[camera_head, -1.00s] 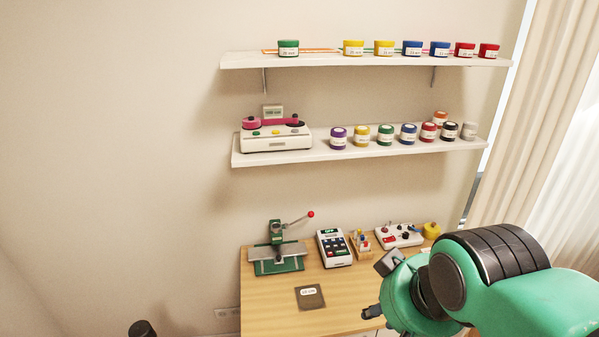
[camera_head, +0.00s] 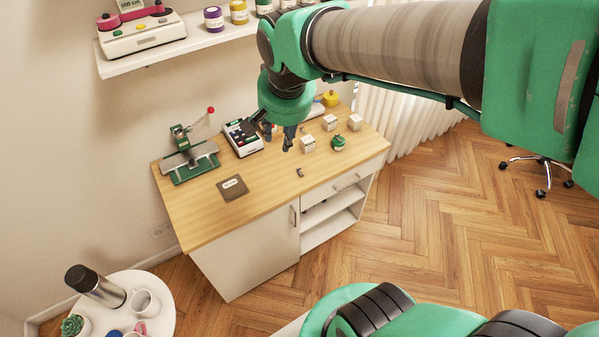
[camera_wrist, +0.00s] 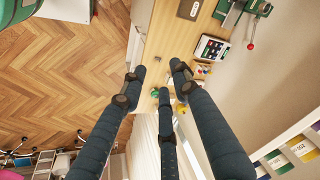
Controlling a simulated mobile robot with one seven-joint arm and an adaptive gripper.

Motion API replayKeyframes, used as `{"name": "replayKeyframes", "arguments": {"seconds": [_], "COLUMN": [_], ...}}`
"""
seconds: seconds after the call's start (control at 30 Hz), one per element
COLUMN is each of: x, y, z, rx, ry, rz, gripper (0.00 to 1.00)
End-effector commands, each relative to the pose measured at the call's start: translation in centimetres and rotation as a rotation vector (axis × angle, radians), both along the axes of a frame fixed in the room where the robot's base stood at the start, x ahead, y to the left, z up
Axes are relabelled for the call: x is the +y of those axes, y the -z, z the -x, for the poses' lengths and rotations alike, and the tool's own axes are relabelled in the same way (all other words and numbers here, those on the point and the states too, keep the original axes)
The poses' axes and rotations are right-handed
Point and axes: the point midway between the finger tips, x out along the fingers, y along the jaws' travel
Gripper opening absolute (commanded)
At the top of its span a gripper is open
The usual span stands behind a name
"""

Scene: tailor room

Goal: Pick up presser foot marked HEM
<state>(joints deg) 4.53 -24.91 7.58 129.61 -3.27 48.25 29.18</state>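A small dark grey piece (camera_head: 300,172) lies on the wooden table near its front edge in the head view. It may be a presser foot, but I cannot read any HEM mark on it. My gripper (camera_head: 277,131) is above the table's back half, up and to the left of that piece in the picture. In the wrist view my gripper (camera_wrist: 160,75) shows its dark fingers spread apart with nothing between them. Part of the tabletop is hidden behind the gripper and wrist.
White labelled cubes (camera_head: 308,144) and a green round item (camera_head: 338,142) stand on the table's right. A keypad device (camera_head: 243,137), a green press (camera_head: 190,160) and a dark plate (camera_head: 232,187) are on the left. A shelf (camera_head: 140,60) hangs above. A round side table (camera_head: 165,300) stands at lower left.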

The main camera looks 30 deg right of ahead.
Motion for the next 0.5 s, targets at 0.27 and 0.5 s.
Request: {"name": "replayKeyframes", "arguments": {"seconds": [0.27,0.5], "x": [-2.9,-5.6], "y": [3.5,7.7], "z": [-5.9,-10.5], "rx": [0.060,0.103], "ry": [0.255,0.478], "rz": [-0.055,-0.091], "gripper": [0.30,0.30]}}
